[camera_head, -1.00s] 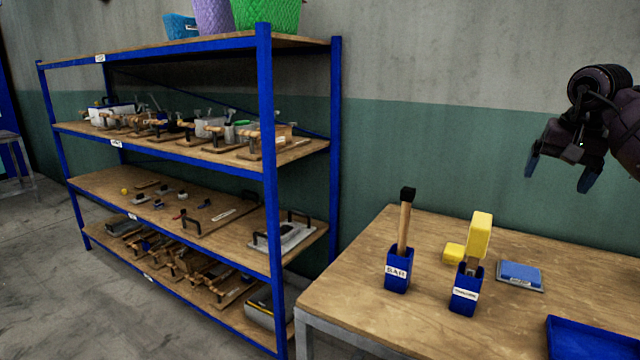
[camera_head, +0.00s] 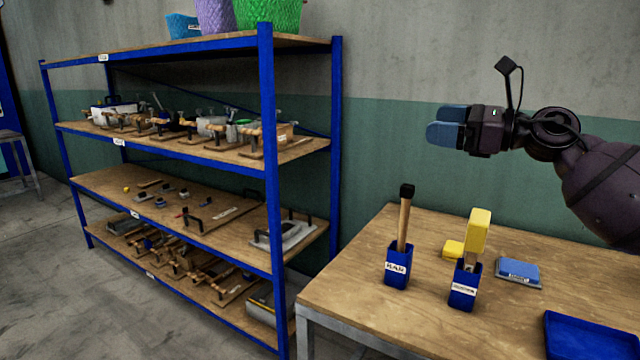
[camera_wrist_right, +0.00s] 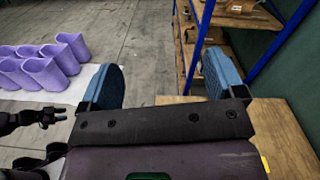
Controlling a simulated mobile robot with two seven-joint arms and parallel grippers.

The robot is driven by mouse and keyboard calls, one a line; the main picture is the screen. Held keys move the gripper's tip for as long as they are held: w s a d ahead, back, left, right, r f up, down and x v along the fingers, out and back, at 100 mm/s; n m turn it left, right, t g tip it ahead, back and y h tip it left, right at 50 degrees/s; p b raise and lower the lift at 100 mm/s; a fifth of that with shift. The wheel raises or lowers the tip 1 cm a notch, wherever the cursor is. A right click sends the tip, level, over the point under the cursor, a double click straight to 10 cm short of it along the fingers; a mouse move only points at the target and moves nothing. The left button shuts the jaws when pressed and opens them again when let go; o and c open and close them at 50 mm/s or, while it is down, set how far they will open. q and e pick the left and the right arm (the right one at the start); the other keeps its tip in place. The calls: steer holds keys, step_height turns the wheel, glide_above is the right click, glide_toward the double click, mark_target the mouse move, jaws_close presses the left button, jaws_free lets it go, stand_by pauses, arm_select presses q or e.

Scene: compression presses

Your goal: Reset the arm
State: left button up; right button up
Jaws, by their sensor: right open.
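My right gripper (camera_head: 445,133) is raised above the back of the wooden table (camera_head: 345,290), with its blue fingers pointing left. It is open and empty; in the right wrist view the two blue fingers (camera_wrist_right: 163,80) stand wide apart with nothing between them. The fingers touch nothing. My right arm comes in from the right edge.
The table holds a blue holder (camera_head: 397,268) with a wooden-handled tool, a blue holder (camera_head: 464,287) with a yellow-handled tool, a yellow block (camera_head: 453,249), a blue pad (camera_head: 519,272) and a blue tray (camera_head: 592,340). A loaded blue shelf (camera_head: 272,200) stands left. Purple containers (camera_wrist_right: 45,72) show behind.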

steer(key=s+d+f+n+t+h, duration=0.1)
steer(key=s+f+n+t+h, duration=0.2)
steer(key=f+n, duration=0.8)
steer(key=s+d+f+n+t+h, duration=0.15)
steer(key=f+n+t+h, duration=0.25)
steer(key=f+n, duration=0.7)
steer(key=s+f+n+t+h, duration=0.2)
steer(key=f+n+t+h, duration=0.15)
steer(key=f+n, duration=0.75)
steer(key=s+d+f+m+g+h+b, duration=0.1)
steer(key=s+f+m+g, duration=0.3)
steer(key=s+f, duration=0.9)
steer(key=s+d+f+m+g+h, duration=0.2)
steer(key=s+f+m+g+h, duration=0.2)
steer(key=s+f, duration=1)
steer(key=s+m, duration=0.2)
steer(key=s, duration=0.2)
steer(key=shift+b, duration=0.4)
steer(key=shift+o, duration=0.3)
steer(key=shift+s+f+g, duration=0.1)
steer(key=shift+g, duration=0.15)
